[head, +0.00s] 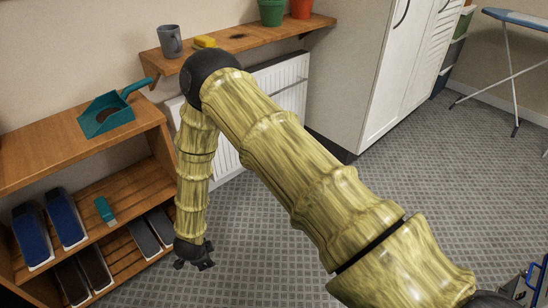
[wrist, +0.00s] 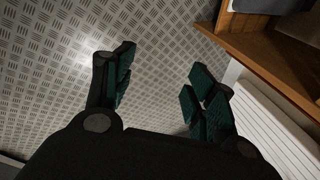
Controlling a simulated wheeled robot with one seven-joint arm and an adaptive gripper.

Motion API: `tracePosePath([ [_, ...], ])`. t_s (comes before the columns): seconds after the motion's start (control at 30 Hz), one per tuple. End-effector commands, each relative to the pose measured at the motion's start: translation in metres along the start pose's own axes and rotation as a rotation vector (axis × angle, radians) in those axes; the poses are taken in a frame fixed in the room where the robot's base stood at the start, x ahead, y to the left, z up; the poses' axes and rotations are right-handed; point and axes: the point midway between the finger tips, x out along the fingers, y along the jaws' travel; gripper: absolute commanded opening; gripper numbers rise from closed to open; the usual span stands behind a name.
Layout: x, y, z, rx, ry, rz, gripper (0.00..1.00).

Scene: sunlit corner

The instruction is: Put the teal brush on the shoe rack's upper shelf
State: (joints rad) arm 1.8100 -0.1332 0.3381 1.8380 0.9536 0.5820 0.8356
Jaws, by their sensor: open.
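The shoe rack (head: 50,157) stands at the left in the head view, with a solid top and slatted shelves below. The teal brush (head: 105,210) lies on its upper slatted shelf, right of the blue shoes, with nothing touching it. My gripper (head: 195,265) hangs low over the floor, to the right of the rack and apart from the brush. In the wrist view, my gripper's fingers (wrist: 163,84) are spread with only floor between them. The brush does not show in the wrist view.
Blue shoes (head: 66,217) share the upper shelf; brown shoes (head: 96,268) and grey shoes (head: 143,240) stand below. A teal dustpan (head: 105,116) lies on the rack's top. A wall shelf (head: 265,37) and a radiator (head: 285,85) are behind my arm. Open floor lies right.

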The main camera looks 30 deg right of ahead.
Motion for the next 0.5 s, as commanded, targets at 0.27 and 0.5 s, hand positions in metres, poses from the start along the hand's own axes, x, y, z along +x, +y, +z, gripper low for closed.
tracePosePath([
  [0.27,-0.015,0.140,-0.133,-0.769,-0.036,0.107,0.56],
  [0.5,-0.070,0.253,-0.205,-1.312,-0.214,0.182,0.56],
])
